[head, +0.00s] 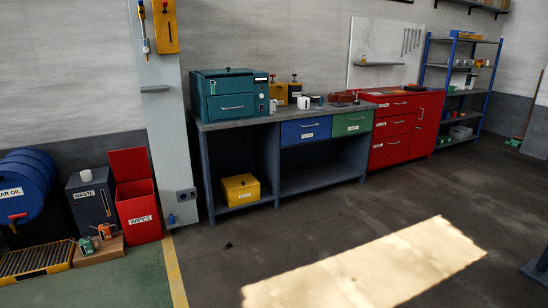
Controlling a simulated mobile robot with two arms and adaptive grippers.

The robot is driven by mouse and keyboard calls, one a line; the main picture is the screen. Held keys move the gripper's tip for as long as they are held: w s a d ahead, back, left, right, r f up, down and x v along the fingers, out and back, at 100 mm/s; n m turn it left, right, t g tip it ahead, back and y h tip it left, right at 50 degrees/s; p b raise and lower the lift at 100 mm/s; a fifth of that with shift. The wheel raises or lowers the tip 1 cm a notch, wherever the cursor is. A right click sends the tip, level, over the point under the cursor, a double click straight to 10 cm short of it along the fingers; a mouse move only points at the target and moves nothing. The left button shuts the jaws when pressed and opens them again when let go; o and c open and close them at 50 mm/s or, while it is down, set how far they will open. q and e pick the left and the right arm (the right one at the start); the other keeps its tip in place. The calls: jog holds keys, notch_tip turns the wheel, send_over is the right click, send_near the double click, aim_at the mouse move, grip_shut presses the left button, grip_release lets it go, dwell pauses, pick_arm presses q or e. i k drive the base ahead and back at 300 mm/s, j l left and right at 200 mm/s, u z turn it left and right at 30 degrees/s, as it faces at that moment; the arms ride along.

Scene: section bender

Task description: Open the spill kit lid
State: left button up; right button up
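A yellow box (240,190) with a small white label stands on the lower shelf of the workbench, in its left open bay. It looks like the spill kit, but its label is too small to read. Its top looks closed, with a small dark spot, perhaps a knob or handle, on it. Neither of my grippers is in the head view.
The grey workbench (222,126) carries a teal chest (228,97). Blue (305,130) and green (352,122) drawers hang under its top. Left stand a pillar (163,110) and an open red wipes bin (138,212).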

aim_at(234, 183)
jog(key=i, duration=2.95)
